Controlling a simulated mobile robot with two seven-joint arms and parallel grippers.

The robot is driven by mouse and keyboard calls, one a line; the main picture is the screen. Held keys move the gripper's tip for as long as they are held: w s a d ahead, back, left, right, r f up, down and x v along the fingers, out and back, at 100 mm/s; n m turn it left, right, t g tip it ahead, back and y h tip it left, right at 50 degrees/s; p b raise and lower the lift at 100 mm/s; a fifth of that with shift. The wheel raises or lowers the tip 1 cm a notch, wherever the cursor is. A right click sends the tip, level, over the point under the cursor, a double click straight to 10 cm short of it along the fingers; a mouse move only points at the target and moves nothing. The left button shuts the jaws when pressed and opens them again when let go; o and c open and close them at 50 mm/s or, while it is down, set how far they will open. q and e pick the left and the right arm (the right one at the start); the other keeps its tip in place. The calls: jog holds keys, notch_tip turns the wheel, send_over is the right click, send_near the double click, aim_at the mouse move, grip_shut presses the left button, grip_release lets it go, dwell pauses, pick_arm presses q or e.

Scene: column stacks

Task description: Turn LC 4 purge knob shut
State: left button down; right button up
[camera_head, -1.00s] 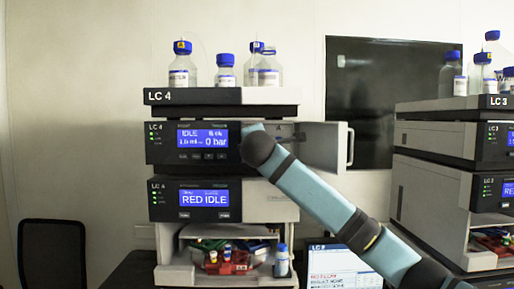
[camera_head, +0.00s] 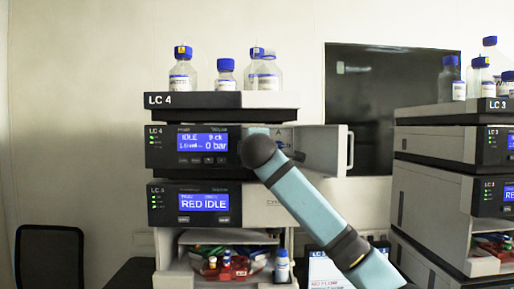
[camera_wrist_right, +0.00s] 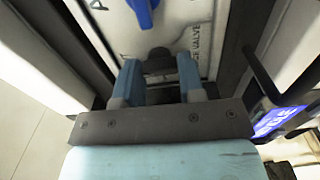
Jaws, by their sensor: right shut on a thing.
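The LC 4 pump module (camera_head: 222,161) has a lit blue screen reading IDLE and 0 bar. Its front door (camera_head: 322,148) stands open to the right. In the right wrist view a small black knob (camera_wrist_right: 158,58) sits on the pale panel inside. My right gripper (camera_wrist_right: 158,76) has its two blue fingers on either side of this knob and is shut on it. In the head view my right arm hides the gripper and the knob. My left gripper is in neither view.
Solvent bottles (camera_head: 183,70) stand on the top tray (camera_head: 210,101). In the wrist view a blue part (camera_wrist_right: 143,10) sits above the knob, and dark frame edges flank the gripper. A second module (camera_head: 197,204) reads RED IDLE below. The LC 3 stack (camera_head: 430,190) stands at right.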

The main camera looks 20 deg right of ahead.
jog(key=shift+f, duration=0.1)
jog(key=o, duration=0.7)
jog(key=shift+c, duration=0.2)
jog(key=shift+s+a, duration=0.2)
jog(key=shift+s, duration=0.4)
jog(key=b+v, duration=0.3)
jog(key=v, duration=0.9)
jog(key=shift+s, duration=0.35)
